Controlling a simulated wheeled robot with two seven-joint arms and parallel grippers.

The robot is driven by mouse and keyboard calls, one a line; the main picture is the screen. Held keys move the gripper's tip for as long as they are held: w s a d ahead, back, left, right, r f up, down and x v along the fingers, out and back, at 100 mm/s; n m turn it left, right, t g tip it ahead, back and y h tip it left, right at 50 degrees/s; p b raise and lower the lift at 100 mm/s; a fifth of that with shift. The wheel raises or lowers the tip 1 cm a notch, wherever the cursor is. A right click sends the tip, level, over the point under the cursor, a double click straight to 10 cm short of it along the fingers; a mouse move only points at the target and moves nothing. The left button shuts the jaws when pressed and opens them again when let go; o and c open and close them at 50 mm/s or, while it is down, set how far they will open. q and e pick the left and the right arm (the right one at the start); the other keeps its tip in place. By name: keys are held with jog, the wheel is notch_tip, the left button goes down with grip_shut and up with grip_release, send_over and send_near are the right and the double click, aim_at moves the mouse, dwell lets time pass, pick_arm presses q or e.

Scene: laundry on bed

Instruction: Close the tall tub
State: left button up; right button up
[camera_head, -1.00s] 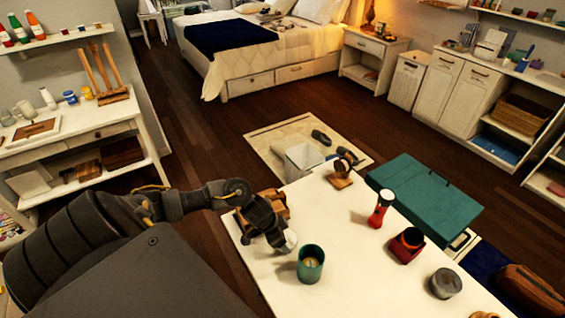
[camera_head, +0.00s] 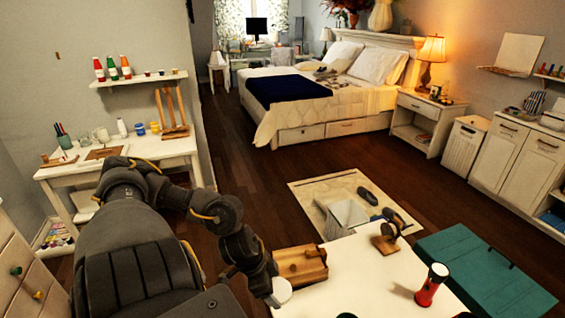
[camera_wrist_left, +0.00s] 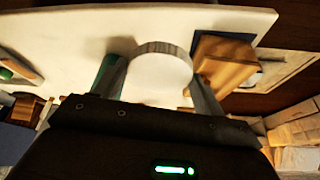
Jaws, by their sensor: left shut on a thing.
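My left gripper (camera_head: 270,287) is shut on a round white lid (camera_head: 281,294) at the near left edge of the white table. In the left wrist view the lid (camera_wrist_left: 158,78) sits between the two fingers (camera_wrist_left: 158,88), its ribbed rim facing the table. A strip of green (camera_wrist_left: 104,72) beside the left finger in that view may be the green tub, mostly hidden. In the head view the tub is almost wholly below the lower picture edge. My right gripper is not in view.
A wooden box (camera_head: 301,266) stands on the table (camera_head: 362,268) close to the lid. A wooden stand with a dark round item (camera_head: 388,236) and a red flashlight (camera_head: 431,285) are farther along. A teal chest (camera_head: 487,277) lies beyond the table.

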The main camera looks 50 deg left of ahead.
pick_arm(q)
jog(key=shift+s+r, duration=0.1)
jog(key=shift+s, duration=0.1)
dwell(0.4)
jog(key=shift+w+d+r, duration=0.1)
jog(key=shift+w+d, duration=0.3)
jog(key=w+d+r+m, duration=0.1)
jog(key=w+d+r, duration=0.15)
jog(key=d, duration=0.25)
jog(key=w+d+r+m+h, duration=0.1)
jog(key=w+d+r, duration=0.1)
jog(key=w+d, duration=0.25)
jog(key=w+d+r+m, duration=0.1)
jog(key=w+d+r, duration=0.1)
jog(key=d, duration=0.4)
jog(key=w+d+r+m+g, duration=0.1)
jog(key=w+r, duration=0.3)
jog(key=r, duration=0.4)
jog(key=shift+w+d+m, duration=0.15)
jog(key=shift+d+m, duration=0.05)
jog(key=shift+m, duration=0.1)
